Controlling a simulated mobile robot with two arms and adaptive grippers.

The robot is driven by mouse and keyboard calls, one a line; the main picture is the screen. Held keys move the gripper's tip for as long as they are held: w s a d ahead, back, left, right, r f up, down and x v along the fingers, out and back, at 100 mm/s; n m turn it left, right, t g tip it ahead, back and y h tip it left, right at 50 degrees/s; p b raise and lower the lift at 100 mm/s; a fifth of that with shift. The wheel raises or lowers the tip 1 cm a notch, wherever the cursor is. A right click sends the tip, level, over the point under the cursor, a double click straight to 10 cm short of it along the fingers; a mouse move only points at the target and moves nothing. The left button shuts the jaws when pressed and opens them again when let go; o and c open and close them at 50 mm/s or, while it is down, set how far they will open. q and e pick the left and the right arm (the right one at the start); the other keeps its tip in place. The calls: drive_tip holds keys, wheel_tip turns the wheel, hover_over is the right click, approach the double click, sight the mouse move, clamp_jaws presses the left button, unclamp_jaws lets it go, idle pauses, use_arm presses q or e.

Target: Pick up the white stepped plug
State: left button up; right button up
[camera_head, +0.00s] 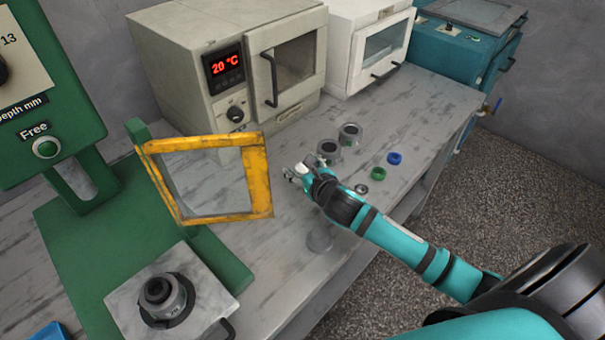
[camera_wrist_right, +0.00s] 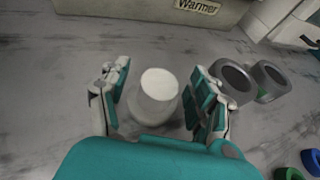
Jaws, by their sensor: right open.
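The white stepped plug (camera_wrist_right: 155,98) stands on the worktop in the right wrist view, with a flat round top and a wider lower part. My right gripper (camera_wrist_right: 160,84) is open, with one finger on each side of the plug. Gaps show between the fingers and the plug's top. In the head view my right gripper (camera_head: 297,174) is over the worktop beside the yellow frame, and a small white part of the plug (camera_head: 301,168) shows between the fingers. My left gripper is not in view.
Grey rings (camera_head: 350,132) stand just right of my gripper; a green ring (camera_head: 378,173) and blue ring (camera_head: 394,158) lie farther right. A yellow-framed guard (camera_head: 262,180) is close on the left. The warmer (camera_head: 190,80) stands behind.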

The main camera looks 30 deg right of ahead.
drive_tip(key=shift+s, duration=0.1)
clamp_jaws()
idle(0.3)
